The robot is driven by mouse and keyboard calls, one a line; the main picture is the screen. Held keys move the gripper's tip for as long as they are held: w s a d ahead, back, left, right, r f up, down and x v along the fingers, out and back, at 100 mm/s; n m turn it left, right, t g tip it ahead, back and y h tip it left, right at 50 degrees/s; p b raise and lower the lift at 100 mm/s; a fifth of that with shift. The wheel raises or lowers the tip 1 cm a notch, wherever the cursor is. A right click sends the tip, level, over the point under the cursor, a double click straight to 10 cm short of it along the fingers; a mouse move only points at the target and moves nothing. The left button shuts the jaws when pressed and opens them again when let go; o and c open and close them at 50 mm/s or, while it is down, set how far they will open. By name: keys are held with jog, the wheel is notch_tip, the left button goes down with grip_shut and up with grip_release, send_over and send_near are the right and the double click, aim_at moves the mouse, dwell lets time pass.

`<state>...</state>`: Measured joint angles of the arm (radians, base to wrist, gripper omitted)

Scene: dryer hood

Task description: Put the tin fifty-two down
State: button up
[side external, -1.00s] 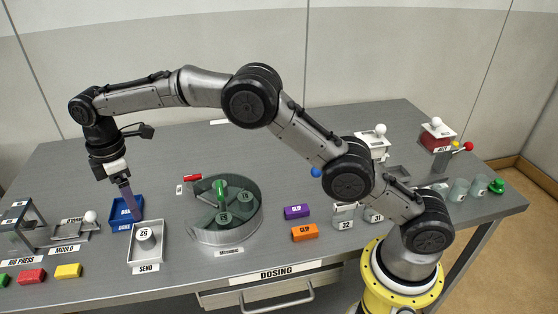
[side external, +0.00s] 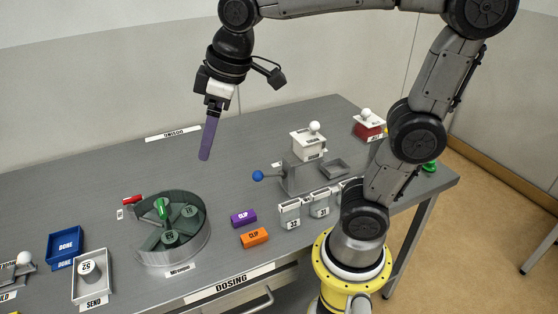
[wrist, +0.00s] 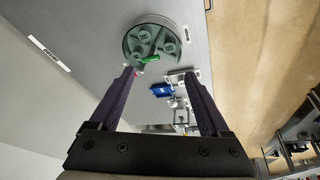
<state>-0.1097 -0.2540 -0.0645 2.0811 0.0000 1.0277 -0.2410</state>
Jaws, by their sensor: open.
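The tin fifty-two (side external: 88,271), a grey tin with a white numbered label on top, stands upright inside the SEND tray (side external: 93,295) at the lower left of the side view. The tray is a shallow, light grey open box. My gripper (side external: 204,158) is high above the back of the table, well away from the tin and pointing down. In the wrist view my gripper (wrist: 158,77) shows its two purple fingers spread apart, with nothing between them. The tin is too small to make out clearly in the wrist view.
A blue DONE tray (side external: 66,243) stands beside the SEND tray. A white-topped device (side external: 308,147) stands behind; the table's back left is clear.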

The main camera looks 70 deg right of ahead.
jog(key=s+d+f+m, duration=0.1)
jog(key=s+f+m, duration=0.1)
jog(key=s, duration=0.4)
jog(key=s+d+f+m+t, duration=0.1)
jog(key=s+d+f+m, duration=0.1)
jog(key=s, duration=0.4)
jog(key=shift+s+f+t, duration=0.2)
jog(key=shift+f+t, duration=0.1)
jog(key=shift+f, duration=0.6)
